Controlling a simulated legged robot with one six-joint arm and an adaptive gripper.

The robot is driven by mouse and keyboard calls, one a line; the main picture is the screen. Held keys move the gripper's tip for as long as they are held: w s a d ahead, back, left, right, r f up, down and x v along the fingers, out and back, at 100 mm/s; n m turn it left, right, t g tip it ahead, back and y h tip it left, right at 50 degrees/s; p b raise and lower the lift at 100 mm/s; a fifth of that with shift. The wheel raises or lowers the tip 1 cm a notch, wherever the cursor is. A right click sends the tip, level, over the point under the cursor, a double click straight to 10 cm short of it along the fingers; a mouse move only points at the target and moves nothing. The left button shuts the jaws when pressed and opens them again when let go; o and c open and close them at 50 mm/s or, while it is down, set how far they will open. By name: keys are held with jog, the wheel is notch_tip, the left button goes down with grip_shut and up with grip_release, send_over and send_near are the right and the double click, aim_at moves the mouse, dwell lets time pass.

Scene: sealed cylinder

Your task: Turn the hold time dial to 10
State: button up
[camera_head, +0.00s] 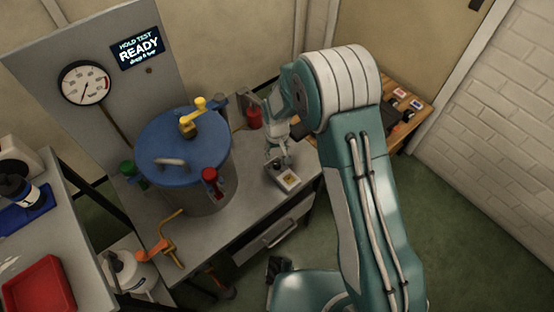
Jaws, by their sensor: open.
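A small pale box with a yellowish edge and a dark centre (289,181) sits on the grey bench near its front right edge. It looks like the hold time dial, but its markings are too small to read. My gripper (278,160) points down just above and behind this box, open with nothing visible between its fingers. I cannot tell whether a fingertip touches the box. The display panel (137,48) on the grey backboard reads "HOLD TEST READY", with a smaller line below it.
A blue-lidded cylinder (185,148) with a yellow handle, red and green clamps stands left of my gripper. A red object (254,118) stands behind. A round gauge (86,83) is on the backboard. Green floor is free at right.

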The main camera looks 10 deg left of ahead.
aim_at(277, 163)
notch_tip(277, 163, down, 6)
jog(key=shift+f, duration=0.15)
grip_shut()
